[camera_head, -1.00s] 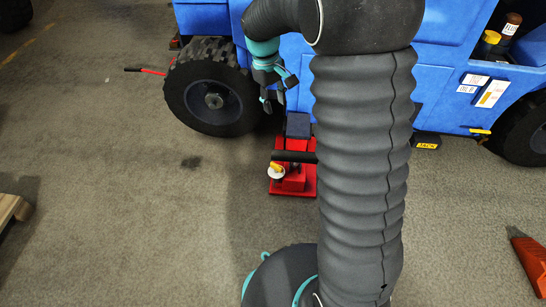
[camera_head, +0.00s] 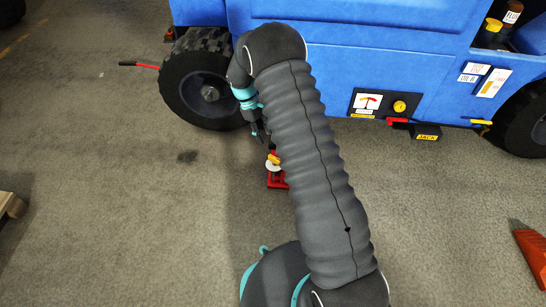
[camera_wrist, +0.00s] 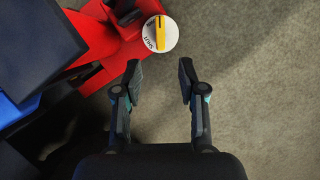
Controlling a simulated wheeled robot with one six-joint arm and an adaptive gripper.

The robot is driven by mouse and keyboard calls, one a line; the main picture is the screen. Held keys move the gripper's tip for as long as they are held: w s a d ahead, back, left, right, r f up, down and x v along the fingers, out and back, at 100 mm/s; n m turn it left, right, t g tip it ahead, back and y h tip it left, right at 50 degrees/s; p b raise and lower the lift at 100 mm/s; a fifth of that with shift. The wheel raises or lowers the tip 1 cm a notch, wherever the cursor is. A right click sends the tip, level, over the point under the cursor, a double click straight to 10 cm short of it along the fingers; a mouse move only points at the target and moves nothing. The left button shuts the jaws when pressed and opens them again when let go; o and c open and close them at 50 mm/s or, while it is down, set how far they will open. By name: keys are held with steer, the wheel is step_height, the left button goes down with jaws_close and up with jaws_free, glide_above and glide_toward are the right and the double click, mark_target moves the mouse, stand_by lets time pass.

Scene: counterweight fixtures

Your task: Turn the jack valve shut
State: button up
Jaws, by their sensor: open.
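The jack valve is a yellow handle (camera_wrist: 161,33) on a round white dial (camera_wrist: 172,42) marked "SHUT". In the wrist view the handle runs roughly up and down, and the lettering is on the dial's left side. The valve is on the red jack (camera_wrist: 98,36). In the head view the yellow handle (camera_head: 273,159) shows beside my arm, which hides most of the red jack (camera_head: 277,181). My gripper (camera_wrist: 160,70) is open and empty. In the wrist view the dial lies just beyond the fingertips, centred between them and apart from them.
A blue vehicle (camera_head: 350,60) with a black wheel (camera_head: 207,85) stands behind the jack. A gauge panel (camera_head: 372,103) and a black box labelled JACK (camera_head: 427,132) are on its side. An orange object (camera_head: 532,255) lies at right. The left floor is mostly clear.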

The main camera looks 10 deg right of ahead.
mark_target(274, 157)
steer(key=b+x, duration=0.1)
steer(key=x, duration=1)
steer(key=shift+s, duration=0.1)
jaws_close()
